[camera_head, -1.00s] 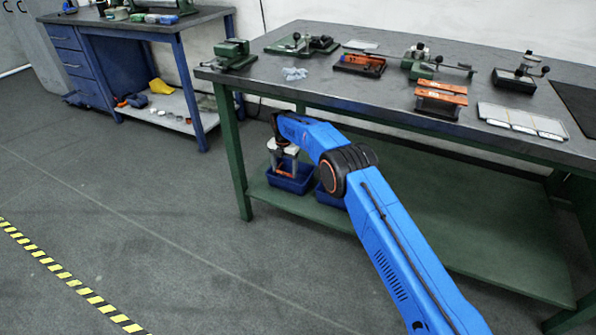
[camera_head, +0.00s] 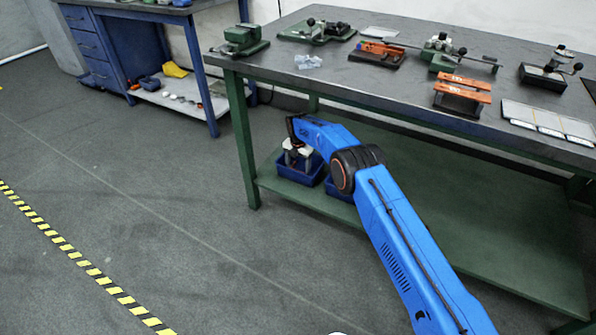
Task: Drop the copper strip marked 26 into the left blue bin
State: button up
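My gripper (camera_head: 297,160) points down over the left blue bin (camera_head: 300,178) on the green lower shelf. Its pale fingers look apart, and no strip shows between them. The bin's inside is mostly hidden, and I cannot see a strip in it. The right blue bin (camera_head: 339,192) is partly covered by my blue arm. Orange copper strips (camera_head: 463,88) lie on a dark block on the bench top, and another orange strip (camera_head: 380,48) lies on a dark holder farther back. Their numbers are too small to read.
The bench top (camera_head: 400,92) overhangs the shelf, and a green leg (camera_head: 241,140) stands just left of the left bin. A blue workbench (camera_head: 107,60) stands at the back left. The floor at left is open, with a yellow-black line (camera_head: 75,255).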

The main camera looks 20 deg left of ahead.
jog(key=shift+f, duration=0.65)
jog(key=shift+f, duration=0.2)
jog(key=o, duration=1.2)
jog(key=shift+c, duration=0.2)
jog(key=shift+r, duration=3.95)
